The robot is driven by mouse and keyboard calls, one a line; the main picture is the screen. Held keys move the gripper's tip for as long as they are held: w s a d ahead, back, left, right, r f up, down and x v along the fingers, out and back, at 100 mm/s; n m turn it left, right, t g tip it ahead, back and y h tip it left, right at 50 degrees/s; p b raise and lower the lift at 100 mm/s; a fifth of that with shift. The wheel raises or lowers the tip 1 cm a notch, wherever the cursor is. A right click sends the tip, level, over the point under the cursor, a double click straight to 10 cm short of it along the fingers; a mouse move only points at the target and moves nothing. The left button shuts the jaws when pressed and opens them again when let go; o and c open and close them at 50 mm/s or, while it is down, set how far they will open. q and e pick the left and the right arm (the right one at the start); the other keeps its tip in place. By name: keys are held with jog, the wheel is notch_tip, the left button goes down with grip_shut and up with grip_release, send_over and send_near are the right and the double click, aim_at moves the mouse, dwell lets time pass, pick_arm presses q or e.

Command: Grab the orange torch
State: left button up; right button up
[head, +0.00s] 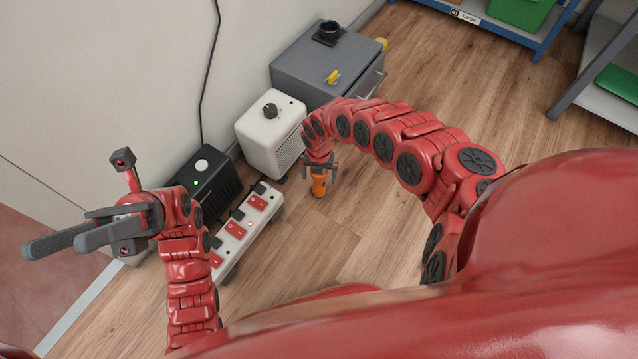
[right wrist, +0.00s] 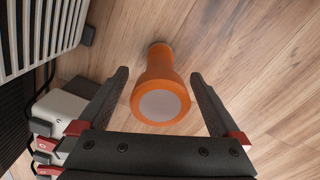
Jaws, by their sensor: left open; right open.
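The orange torch (head: 319,186) stands on the wooden floor in front of the white box, partly hidden by my right gripper. In the right wrist view the torch (right wrist: 161,88) shows its pale round lens end toward the camera. My right gripper (right wrist: 158,80) is open, with one finger on each side of the torch; gaps show between the fingers and the torch. It also shows in the head view (head: 320,167), pointing down over the torch. My left gripper (head: 57,238) is open and empty at the far left, away from the torch.
A white heater-like box (head: 270,133), a black box (head: 213,180) with a green light and a power strip (head: 245,226) with red switches stand by the wall. A grey cabinet (head: 325,68) is behind. Open floor (head: 480,110) lies to the right.

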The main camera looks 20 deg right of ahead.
grip_shut()
dwell(0.4)
dwell(0.4)
